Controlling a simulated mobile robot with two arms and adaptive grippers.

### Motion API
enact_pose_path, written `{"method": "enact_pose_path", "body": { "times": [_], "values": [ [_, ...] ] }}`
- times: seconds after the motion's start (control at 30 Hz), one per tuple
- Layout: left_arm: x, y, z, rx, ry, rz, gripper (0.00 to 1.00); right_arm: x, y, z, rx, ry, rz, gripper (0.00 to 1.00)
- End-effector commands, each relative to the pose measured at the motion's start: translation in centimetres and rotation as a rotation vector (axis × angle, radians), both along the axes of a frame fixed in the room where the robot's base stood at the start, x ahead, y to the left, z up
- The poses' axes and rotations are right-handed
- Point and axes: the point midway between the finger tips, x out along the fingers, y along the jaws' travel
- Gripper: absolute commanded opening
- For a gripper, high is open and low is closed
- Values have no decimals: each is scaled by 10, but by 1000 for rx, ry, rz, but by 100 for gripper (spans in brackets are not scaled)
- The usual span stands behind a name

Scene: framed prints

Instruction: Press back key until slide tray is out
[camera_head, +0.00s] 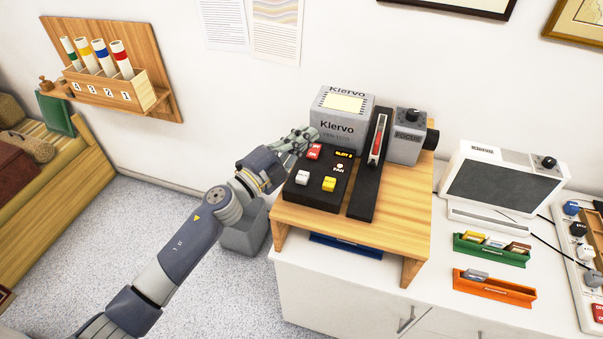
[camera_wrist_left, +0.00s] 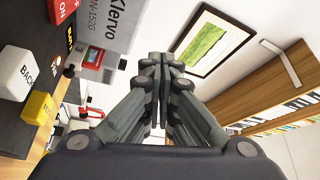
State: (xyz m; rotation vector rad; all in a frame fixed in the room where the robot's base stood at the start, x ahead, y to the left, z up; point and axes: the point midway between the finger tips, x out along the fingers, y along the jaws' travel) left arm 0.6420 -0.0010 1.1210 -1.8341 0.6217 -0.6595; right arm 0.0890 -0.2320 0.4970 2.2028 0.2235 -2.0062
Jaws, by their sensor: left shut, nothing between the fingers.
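The grey Klervo projector (camera_head: 342,112) stands on a wooden stand with a black key panel (camera_head: 308,195) in front. The white BACK key (camera_head: 303,177) is on the panel's left side; it shows at the left edge of the left wrist view (camera_wrist_left: 17,73). A yellow key (camera_head: 329,184) and a red ON key (camera_head: 314,152) are near it. A long black slide tray (camera_head: 362,200) runs along the projector's right side, with a red and white piece upright in it. My left gripper (camera_head: 308,134) is shut and empty, beside the projector's left front, beyond the BACK key and apart from it. My right gripper is out of view.
A grey FOCUS box (camera_head: 406,136) stands right of the tray. The wooden stand (camera_head: 400,215) sits on a white cabinet. A screen viewer (camera_head: 505,180), a green rack (camera_head: 490,250) and an orange rack (camera_head: 494,287) are at right. Floor is clear at left.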

Motion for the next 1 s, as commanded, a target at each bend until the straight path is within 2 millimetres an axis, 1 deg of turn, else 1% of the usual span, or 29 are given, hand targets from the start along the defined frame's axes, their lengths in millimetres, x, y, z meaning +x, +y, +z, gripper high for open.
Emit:
{"method": "enact_pose_path", "body": {
  "times": [0.03, 0.1, 0.23, 0.33, 0.47, 0.6, 0.7, 0.83, 1.0],
  "values": [
    [-3, -15, 21, 69, -76, -73, 0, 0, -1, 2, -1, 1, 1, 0],
    [-12, -34, 37, 175, -167, -177, 0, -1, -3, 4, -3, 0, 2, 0],
    [-28, -58, 51, 397, -304, -352, 0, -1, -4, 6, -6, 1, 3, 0],
    [-35, -63, 50, 591, -381, -467, 0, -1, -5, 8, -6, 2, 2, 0],
    [-35, -52, 42, 852, -438, -580, 0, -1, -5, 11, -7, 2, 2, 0],
    [-27, -27, 35, 1094, -447, -645, 0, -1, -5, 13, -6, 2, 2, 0],
    [-20, -10, 33, 1215, -438, -666, 0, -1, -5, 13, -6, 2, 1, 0],
    [-15, 5, 32, 1301, -426, -675, 0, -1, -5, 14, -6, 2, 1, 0],
    [-13, 8, 31, 1324, -421, -677, 0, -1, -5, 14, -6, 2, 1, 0]
  ]
}}
